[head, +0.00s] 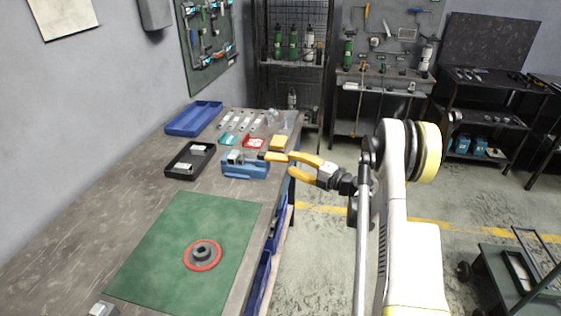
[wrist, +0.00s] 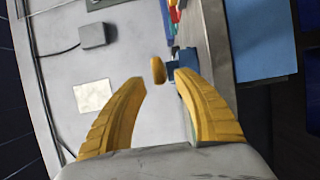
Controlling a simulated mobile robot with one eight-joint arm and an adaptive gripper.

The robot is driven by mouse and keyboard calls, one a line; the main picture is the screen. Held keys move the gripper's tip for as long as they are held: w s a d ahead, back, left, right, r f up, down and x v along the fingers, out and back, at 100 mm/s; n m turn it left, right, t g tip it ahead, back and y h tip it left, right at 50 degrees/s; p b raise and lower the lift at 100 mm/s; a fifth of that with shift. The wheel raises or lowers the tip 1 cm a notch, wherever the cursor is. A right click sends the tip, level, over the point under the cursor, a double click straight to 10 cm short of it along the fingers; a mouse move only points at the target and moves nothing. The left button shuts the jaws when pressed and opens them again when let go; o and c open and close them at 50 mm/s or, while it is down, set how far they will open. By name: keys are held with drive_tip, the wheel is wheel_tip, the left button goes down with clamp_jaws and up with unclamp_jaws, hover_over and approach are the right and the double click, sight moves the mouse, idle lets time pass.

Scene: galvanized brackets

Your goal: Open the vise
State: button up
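The vise (head: 245,169) is a blue block with grey metal parts on top, standing near the right edge of the workbench in the head view. My gripper (head: 277,163) has yellow fingers and is just right of the vise, at about its height. In the wrist view the fingers of my gripper (wrist: 163,80) are spread wide. A small yellow-brown knob (wrist: 158,69) shows in the gap beyond the fingertips, apparently not touched; I cannot tell whether it belongs to the vise. A finger covers part of the vise's right side in the head view.
A black tray (head: 171,168) lies left of the vise and a blue tray (head: 183,123) behind it. A yellow block (head: 278,142) is close behind my gripper. A green mat (head: 165,258) with a red-rimmed disc (head: 203,254) lies in front.

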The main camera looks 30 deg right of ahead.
sight(281, 156)
drive_tip(key=b+x, duration=0.1)
drive_tip(key=x, duration=0.4)
drive_tip(key=shift+w+a, duration=0.1)
drive_tip(key=shift+w, duration=0.05)
drive_tip(key=shift+r, duration=0.1)
clamp_jaws()
